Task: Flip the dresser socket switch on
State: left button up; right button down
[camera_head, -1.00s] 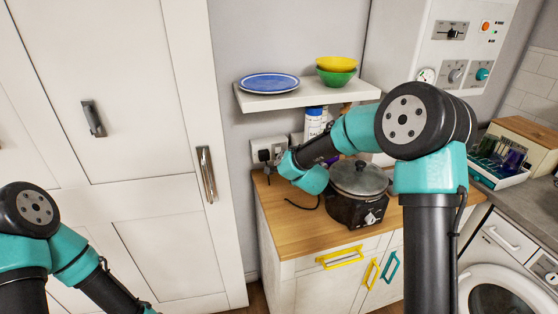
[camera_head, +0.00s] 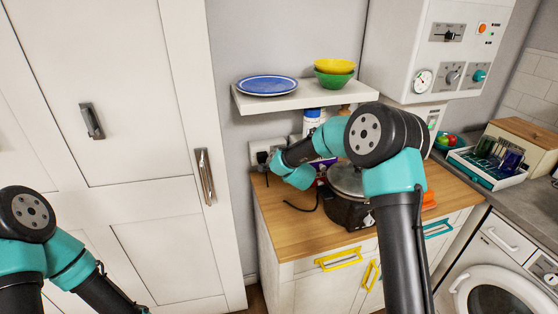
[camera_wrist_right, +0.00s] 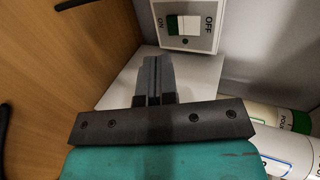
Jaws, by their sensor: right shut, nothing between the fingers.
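The socket (camera_head: 263,151) is on the wall above the left back of the wooden-topped dresser, with a black plug in it. In the right wrist view a white switch plate (camera_wrist_right: 205,38) marked ON and OFF carries a green and white rocker (camera_wrist_right: 183,25). My right gripper (camera_wrist_right: 157,60) is shut and empty, its fingertips just short of the plate in that picture; I cannot tell whether they touch anything. In the head view its fingers are small beside the socket. My left arm shows at the lower left, but its gripper is outside the picture.
A slow cooker (camera_head: 347,209) stands on the dresser top (camera_head: 285,228) beneath my right arm. A black cable (camera_head: 302,207) lies there. A shelf (camera_head: 300,97) with a blue plate and bowls hangs above. Bottles (camera_wrist_right: 290,145) stand close to the right gripper.

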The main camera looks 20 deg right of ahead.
jog(key=shift+w+r+x, duration=0.1)
jog(key=shift+r+x, duration=0.05)
jog(key=shift+x, duration=0.9)
jog(key=shift+w+r+x, duration=0.1)
jog(key=shift+r+x, duration=0.1)
jog(key=shift+x, duration=0.8)
jog(key=shift+w+r+x, duration=0.1)
jog(key=shift+r+x, duration=0.05)
jog(key=shift+x, duration=0.9)
jog(key=shift+w, duration=0.1)
jog(key=shift+r, duration=0.1)
jog(key=shift+r, duration=0.7)
